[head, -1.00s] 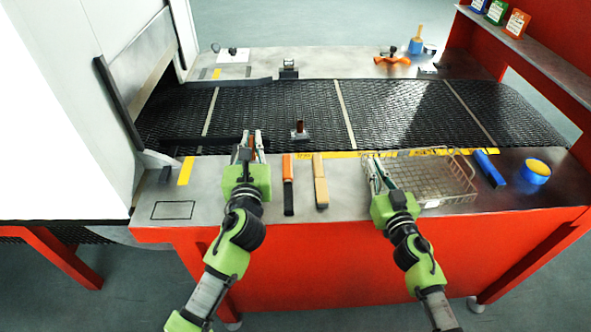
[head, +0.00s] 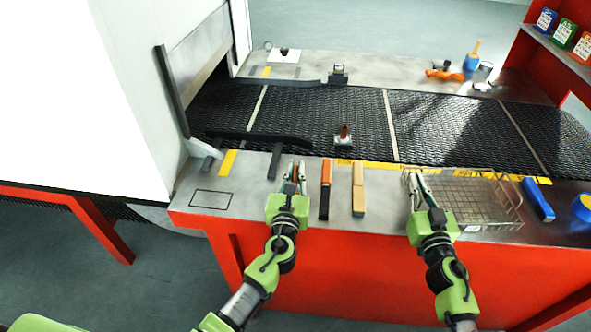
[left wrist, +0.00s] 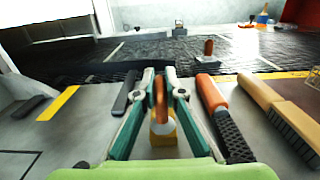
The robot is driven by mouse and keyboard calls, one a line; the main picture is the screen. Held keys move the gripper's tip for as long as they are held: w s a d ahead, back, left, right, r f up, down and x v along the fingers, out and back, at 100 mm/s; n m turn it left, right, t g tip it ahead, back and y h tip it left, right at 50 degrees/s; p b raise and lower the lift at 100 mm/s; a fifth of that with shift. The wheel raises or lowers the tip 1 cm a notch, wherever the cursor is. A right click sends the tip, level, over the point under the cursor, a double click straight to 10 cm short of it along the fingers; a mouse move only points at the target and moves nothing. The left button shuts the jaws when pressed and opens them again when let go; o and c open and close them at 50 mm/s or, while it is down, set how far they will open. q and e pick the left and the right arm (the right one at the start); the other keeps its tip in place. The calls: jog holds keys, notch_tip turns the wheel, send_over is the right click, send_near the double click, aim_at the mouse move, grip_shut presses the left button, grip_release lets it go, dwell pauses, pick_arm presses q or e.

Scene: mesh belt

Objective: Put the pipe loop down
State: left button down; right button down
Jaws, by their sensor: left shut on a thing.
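The pipe loop (left wrist: 160,98) is a copper-orange ring, seen nearly edge-on in the left wrist view. My left gripper (head: 292,170) is shut on it, with a fingertip on each side. In the head view the loop is a small orange strip (head: 295,173) between the fingers, over the near steel ledge. I cannot tell whether its lower edge touches the ledge. My right gripper (head: 415,178) is at the left end of the wire basket (head: 480,203). Its fingertips overlap the basket wires, so I cannot tell whether it grips them.
A dark bar (head: 275,161) lies left of my left gripper, and an orange-handled rasp (head: 325,189) and wooden brush (head: 358,188) lie right of it. A black outlined rectangle (head: 211,199) on the ledge is empty. The mesh belt (head: 320,105) runs behind.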

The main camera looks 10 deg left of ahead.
pick_arm(q)
jog(key=shift+r, duration=0.1)
jog(key=c, duration=2.5)
grip_release()
jog(key=shift+f, duration=0.25)
jog(key=o, duration=0.4)
jog(key=shift+r, duration=0.1)
